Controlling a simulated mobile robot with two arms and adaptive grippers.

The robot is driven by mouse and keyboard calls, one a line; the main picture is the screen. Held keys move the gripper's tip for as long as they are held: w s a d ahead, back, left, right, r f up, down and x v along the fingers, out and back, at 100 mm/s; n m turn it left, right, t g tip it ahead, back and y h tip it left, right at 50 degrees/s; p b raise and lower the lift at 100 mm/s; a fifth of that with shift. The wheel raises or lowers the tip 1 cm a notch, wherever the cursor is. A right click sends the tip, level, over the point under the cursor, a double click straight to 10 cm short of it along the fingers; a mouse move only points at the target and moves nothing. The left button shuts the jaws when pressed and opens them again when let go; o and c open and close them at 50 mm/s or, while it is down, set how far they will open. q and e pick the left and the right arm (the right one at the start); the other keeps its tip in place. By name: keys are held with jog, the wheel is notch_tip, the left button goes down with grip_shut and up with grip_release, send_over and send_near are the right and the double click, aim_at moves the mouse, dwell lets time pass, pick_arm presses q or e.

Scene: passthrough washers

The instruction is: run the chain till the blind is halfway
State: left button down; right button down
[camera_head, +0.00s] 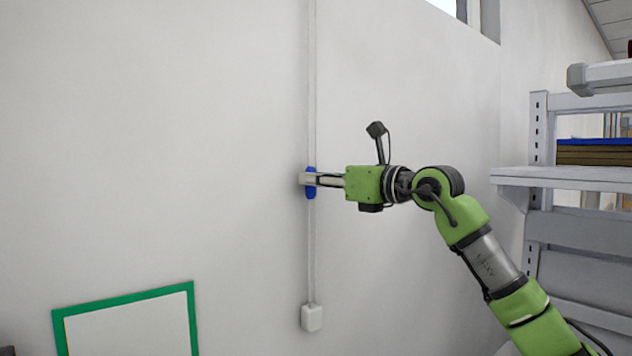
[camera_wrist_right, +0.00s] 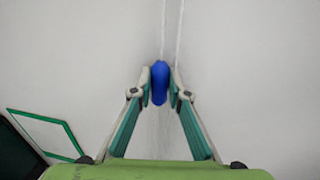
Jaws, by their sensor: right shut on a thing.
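The chain (camera_head: 312,90) hangs as a thin pale loop of two strands against the white wall. A blue grip piece (camera_head: 311,190) sits on the chain at mid-height. My right gripper (camera_head: 309,180) is shut on the blue grip piece. In the right wrist view the blue piece (camera_wrist_right: 159,88) stands upright between the two fingertips, and two chain strands (camera_wrist_right: 164,35) run up beyond it. A white weight or holder (camera_head: 312,317) is at the lower end of the chain. The blind itself is not visible. My left gripper is not in view.
A green-framed white panel (camera_head: 190,318) is on the wall at lower left. A grey shelf rack (camera_head: 540,180) with flat boards (camera_head: 592,152) stands at the right. A window (camera_head: 466,15) is high up.

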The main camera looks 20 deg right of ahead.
jog(key=c, duration=1.9)
grip_release()
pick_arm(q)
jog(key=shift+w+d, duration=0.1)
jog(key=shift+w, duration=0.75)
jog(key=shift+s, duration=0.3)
pick_arm(e)
jog(key=v, duration=1.2)
